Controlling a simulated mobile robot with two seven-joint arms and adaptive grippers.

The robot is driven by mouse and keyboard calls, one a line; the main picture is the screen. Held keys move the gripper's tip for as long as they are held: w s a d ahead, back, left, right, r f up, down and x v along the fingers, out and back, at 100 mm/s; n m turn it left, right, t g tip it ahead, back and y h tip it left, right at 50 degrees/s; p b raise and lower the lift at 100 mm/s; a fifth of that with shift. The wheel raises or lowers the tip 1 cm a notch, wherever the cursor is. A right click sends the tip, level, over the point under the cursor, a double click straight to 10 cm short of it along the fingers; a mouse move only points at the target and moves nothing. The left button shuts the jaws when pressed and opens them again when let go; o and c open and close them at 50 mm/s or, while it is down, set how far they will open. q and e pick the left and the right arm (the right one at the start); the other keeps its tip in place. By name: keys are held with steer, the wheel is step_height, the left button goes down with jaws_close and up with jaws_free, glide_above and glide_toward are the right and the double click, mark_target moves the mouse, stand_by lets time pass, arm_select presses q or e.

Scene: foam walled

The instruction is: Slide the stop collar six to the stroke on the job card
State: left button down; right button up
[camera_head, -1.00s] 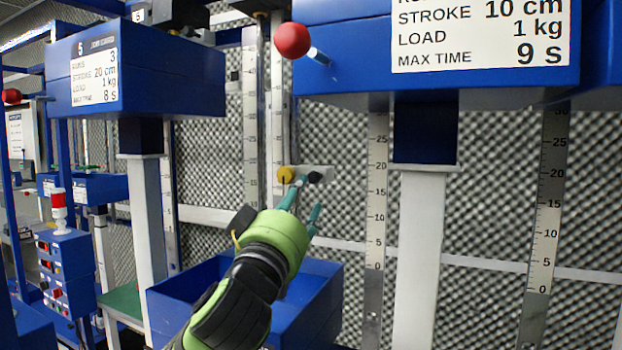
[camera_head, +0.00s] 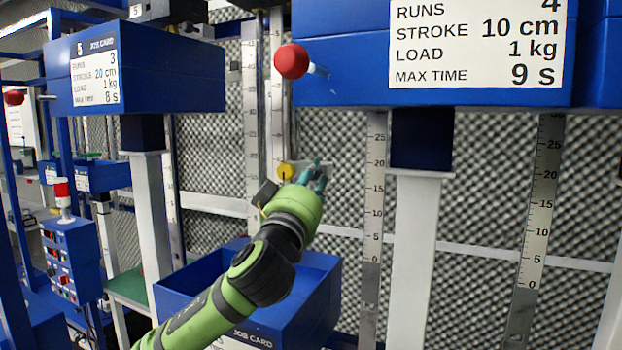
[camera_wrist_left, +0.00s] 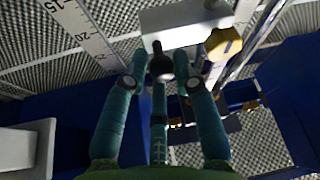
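The stop collar (camera_head: 318,167) is a pale block with a yellow knob (camera_head: 285,171) at its left and a black knob behind my fingers. It sits by the upright scale (camera_head: 278,130). In the left wrist view the collar (camera_wrist_left: 190,22) shows its black knob (camera_wrist_left: 160,66) and yellow knob (camera_wrist_left: 223,44). My left gripper (camera_head: 312,180) is at the collar's right end. Its three fingers stand apart around the black knob; contact is unclear. The job card (camera_head: 475,45) reads stroke 10 cm, load 1 kg, max time 9 s. My right gripper is not in view.
A red ball handle (camera_head: 291,61) sticks out above my gripper. A blue open bin (camera_head: 318,290) stands below my arm. Another station with a 20 cm card (camera_head: 95,80) is at left. A button box (camera_head: 72,260) stands at lower left.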

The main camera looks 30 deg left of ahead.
arm_select(q)
step_height(320, 180, up, 10)
steer(key=p, duration=0.5)
steer(key=shift+a+r, duration=0.15)
steer(key=shift+r, duration=0.05)
steer(key=c, duration=1.1)
jaws_free()
steer(key=shift+o, duration=0.2)
steer(key=shift+a+f, duration=0.1)
steer(key=shift+a, duration=0.05)
